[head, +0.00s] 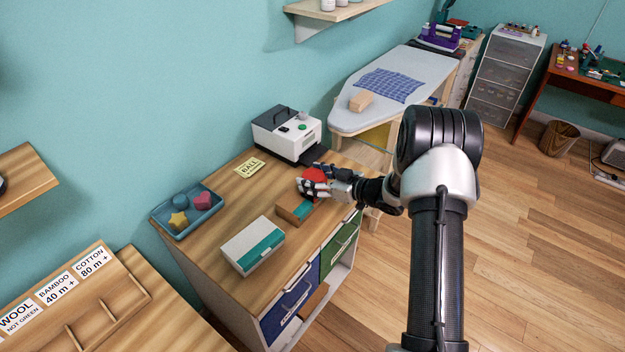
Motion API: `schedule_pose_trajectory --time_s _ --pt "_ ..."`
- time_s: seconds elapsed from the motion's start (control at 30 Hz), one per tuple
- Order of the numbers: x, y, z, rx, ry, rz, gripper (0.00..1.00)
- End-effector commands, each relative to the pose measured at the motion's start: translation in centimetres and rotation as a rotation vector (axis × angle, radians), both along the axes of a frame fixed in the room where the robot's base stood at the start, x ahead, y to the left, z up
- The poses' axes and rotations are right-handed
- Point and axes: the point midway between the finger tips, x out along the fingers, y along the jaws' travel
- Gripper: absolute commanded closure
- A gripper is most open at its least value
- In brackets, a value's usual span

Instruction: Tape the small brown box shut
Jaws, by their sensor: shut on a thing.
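A small brown box (293,208) lies on the wooden desk, with a teal patch on its top; whether its lid is shut is hard to tell at this size. My gripper (312,185) is just above and behind the box at its right end. It is shut on a red round thing (314,173), partly hidden by the fingers; it may be a tape roll, but I cannot tell. I cannot tell whether the gripper or the red thing touches the box.
A larger white box with a teal band (252,245) stands nearer on the desk (215,240). A blue tray (166,219) with several shapes is at left. A white and black machine (287,133) and a BALL card (249,168) are behind. Some bare desk lies between them.

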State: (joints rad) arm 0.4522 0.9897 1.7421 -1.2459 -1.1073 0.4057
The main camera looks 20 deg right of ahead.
Motion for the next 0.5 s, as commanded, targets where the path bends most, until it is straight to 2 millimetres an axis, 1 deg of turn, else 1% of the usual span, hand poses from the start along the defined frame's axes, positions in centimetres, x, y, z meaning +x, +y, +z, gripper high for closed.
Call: schedule_pose_trajectory --time_s 0.27,0.5 --pt "0.1 -0.1 -0.1 -0.001 0.001 0.000 0.73" --pt "0.7 -1.0 -0.1 -0.001 0.001 -0.001 0.73"
